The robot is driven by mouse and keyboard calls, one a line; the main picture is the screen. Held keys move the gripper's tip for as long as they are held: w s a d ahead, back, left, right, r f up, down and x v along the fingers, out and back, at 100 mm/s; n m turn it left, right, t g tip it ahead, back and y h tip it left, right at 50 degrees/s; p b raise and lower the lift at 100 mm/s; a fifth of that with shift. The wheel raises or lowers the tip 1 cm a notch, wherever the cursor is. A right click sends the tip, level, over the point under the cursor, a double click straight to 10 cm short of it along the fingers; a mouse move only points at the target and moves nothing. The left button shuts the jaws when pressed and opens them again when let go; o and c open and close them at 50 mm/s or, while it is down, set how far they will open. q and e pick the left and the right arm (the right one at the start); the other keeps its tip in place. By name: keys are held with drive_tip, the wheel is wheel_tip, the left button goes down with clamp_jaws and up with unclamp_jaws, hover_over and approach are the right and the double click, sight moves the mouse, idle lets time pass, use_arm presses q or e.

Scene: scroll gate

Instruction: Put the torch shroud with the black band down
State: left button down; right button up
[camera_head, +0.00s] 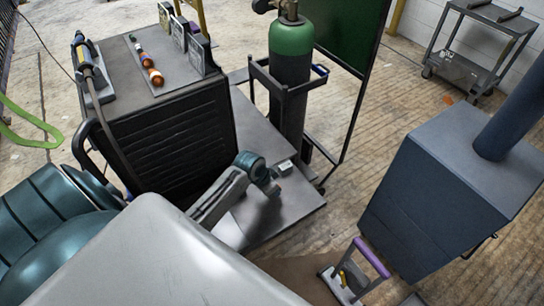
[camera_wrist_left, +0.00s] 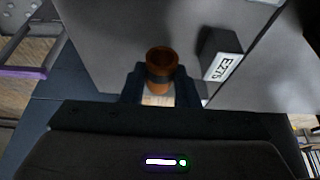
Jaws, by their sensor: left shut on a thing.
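The torch shroud with the black band (camera_wrist_left: 161,64) is an orange-brown hollow cup in the left wrist view. It sits between the two dark fingers of my left gripper (camera_wrist_left: 160,88), which is shut on it. A grey surface lies beyond the shroud; I cannot tell whether they touch. In the head view my left arm reaches over the low grey platform (camera_head: 305,207) beside the dark cabinet, with the left gripper (camera_head: 271,188) at its end. The shroud is hidden there. My right gripper is not in view.
A small block labelled E275 (camera_wrist_left: 223,58) stands right of the shroud; it also shows in the head view (camera_head: 285,167). A green-topped cylinder (camera_head: 290,65) stands behind. Orange and white pieces (camera_head: 148,62) and signs (camera_head: 200,52) are on the cabinet (camera_head: 175,135).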

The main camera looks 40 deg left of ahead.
use_arm(q)
wheel_tip(320, 180, down, 2)
drive_tip(key=shift+s+f, duration=0.1)
drive_tip(key=shift+f, duration=0.65)
drive_tip(key=c, duration=1.1)
unclamp_jaws()
drive_tip(key=shift+r, duration=0.1)
drive_tip(key=v, duration=1.2)
drive_tip(key=shift+r+p, duration=0.2)
drive_tip(key=shift+p, duration=0.1)
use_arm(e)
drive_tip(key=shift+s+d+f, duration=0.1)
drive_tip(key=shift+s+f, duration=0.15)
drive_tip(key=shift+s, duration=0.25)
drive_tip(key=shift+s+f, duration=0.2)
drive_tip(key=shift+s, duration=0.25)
